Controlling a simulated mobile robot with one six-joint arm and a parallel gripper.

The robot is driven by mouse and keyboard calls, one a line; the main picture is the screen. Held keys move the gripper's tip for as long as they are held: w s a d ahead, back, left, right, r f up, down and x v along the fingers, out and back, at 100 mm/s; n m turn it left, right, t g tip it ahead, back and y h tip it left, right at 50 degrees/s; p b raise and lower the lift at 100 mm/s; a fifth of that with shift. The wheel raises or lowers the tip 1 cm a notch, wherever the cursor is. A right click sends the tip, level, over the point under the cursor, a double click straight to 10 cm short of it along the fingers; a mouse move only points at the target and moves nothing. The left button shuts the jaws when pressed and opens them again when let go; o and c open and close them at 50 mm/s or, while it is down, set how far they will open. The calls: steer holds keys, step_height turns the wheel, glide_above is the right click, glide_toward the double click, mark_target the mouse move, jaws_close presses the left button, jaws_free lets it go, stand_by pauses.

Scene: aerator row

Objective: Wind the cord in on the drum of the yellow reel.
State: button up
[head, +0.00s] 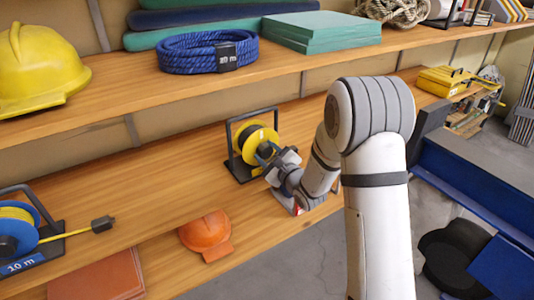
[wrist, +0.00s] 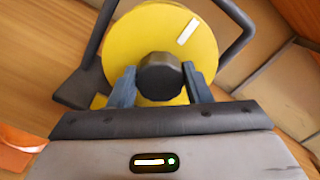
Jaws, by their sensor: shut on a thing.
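The yellow reel (head: 257,133) stands in a dark frame on the middle wooden shelf in the head view. In the wrist view its yellow disc (wrist: 150,35) fills the upper middle, with a white mark at its upper right. A dark round knob (wrist: 160,76) stands out from the lower part of the disc. My gripper (wrist: 161,88) is shut on this knob, one finger on each side. In the head view my gripper (head: 268,152) is at the reel's front face. I cannot make out the cord in either view.
A blue reel (head: 15,232) with a yellow cord and plug (head: 102,224) sits at the left. The upper shelf holds a yellow helmet (head: 38,70) and a coiled blue rope (head: 195,54).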

steer(key=o, duration=1)
steer(key=v, duration=0.7)
steer(key=shift+s+d, duration=0.25)
steer(key=shift+s, duration=0.1)
